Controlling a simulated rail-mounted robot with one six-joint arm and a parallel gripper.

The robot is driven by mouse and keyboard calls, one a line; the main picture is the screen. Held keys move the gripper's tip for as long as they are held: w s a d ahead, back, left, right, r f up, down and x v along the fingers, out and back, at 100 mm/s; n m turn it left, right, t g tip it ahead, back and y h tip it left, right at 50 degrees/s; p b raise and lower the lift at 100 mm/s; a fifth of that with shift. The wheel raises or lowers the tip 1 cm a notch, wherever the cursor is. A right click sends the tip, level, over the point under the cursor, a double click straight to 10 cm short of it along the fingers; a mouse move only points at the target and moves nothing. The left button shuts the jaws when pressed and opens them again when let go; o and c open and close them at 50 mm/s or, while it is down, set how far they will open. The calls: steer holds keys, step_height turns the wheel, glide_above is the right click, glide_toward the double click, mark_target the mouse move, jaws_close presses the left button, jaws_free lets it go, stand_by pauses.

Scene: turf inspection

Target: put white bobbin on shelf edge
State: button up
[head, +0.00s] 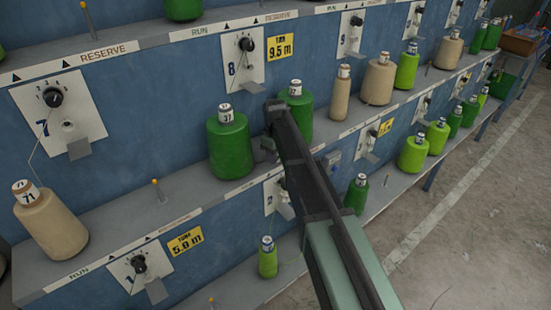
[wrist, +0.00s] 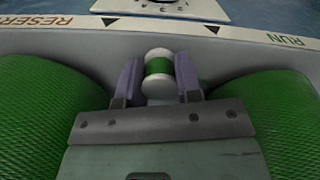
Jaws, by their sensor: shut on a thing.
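A small white bobbin (wrist: 158,57) with a green band around its middle is between the two fingers of my gripper (wrist: 158,85), in the wrist view. My gripper is shut on it. In the head view my gripper (head: 264,150) is low over the middle shelf, between two large green cones, and the bobbin cannot be made out there. The shelf edge (wrist: 225,33) carries a pale strip with RESERVE, RUN and black triangles, beyond the bobbin in the wrist view. Whether the bobbin touches the shelf cannot be told.
One green cone (head: 230,147) stands left of my gripper and another (head: 298,112) right of it, both close. A beige cone (head: 50,222) stands at the shelf's left. Small orange-tipped pegs (head: 157,190) rise along the shelf. More cones stand to the right and below.

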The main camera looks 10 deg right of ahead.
steer(key=shift+f, duration=0.2)
steer(key=o, duration=0.9)
steer(key=shift+r, duration=0.15)
step_height(320, 180, up, 12)
steer(key=r+p, duration=0.1)
steer(key=p, duration=1.1)
steer(key=s+m, duration=0.8)
steer(key=s, duration=2)
steer(key=shift+d+f, duration=0.15)
steer(key=shift+f, duration=0.3)
steer(key=shift+s, duration=0.1)
